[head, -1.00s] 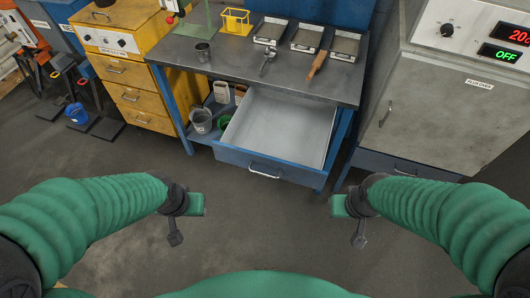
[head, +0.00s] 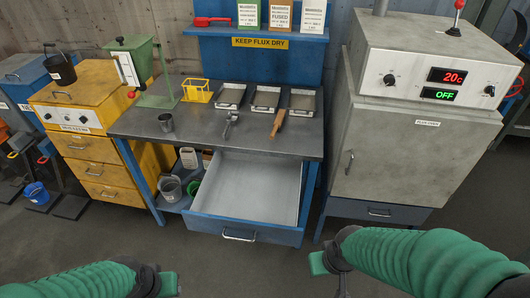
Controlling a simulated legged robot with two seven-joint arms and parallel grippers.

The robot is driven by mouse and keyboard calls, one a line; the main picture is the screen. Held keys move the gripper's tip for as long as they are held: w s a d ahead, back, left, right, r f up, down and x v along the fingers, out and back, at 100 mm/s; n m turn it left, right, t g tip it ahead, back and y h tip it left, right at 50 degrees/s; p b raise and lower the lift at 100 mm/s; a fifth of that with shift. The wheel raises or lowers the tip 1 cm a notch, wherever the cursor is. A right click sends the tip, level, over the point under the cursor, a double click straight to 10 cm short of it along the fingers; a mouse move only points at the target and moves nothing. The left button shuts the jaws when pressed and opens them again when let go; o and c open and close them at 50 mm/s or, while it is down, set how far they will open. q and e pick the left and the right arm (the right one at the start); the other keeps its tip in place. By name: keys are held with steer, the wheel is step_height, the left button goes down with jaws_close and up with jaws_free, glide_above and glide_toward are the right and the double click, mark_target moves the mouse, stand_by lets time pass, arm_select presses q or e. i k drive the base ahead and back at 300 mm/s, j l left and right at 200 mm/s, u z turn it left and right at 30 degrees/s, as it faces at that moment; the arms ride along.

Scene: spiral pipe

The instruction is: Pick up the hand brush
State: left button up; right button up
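A red long-handled object (head: 212,21) that looks like the hand brush lies at the left of the blue upper shelf, above the bench. A smaller wooden-handled tool (head: 278,122) lies on the bench top in front of the right tray; its kind is hard to tell. My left gripper (head: 168,284) is at the bottom edge, left of centre. My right gripper (head: 319,265) is low, right of centre. Both are over the floor in front of the bench, far from the red object, and appear empty. Their finger openings cannot be made out.
The grey bench (head: 190,140) has an open, empty drawer (head: 250,188) jutting forward. A metal cup (head: 166,122), metal scoop (head: 231,122), yellow rack (head: 197,91) and green stand (head: 146,70) are on it. A grey oven (head: 418,150) stands right, yellow drawers (head: 88,150) left.

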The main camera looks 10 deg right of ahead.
mark_target(277, 124)
steer(key=i+l+u, duration=0.1)
steer(key=u, duration=0.4)
steer(key=i+l+u, duration=0.1)
steer(key=l+u, duration=0.25)
steer(key=u, duration=0.15)
steer(key=l+u, duration=0.25)
steer(key=u, duration=0.25)
steer(key=l+u, duration=0.1)
steer(key=l, duration=0.55)
steer(key=l+u, duration=0.15)
steer(key=l, duration=0.55)
steer(key=k+l+u, duration=0.1)
steer(key=l, duration=0.55)
steer(key=k, duration=0.05)
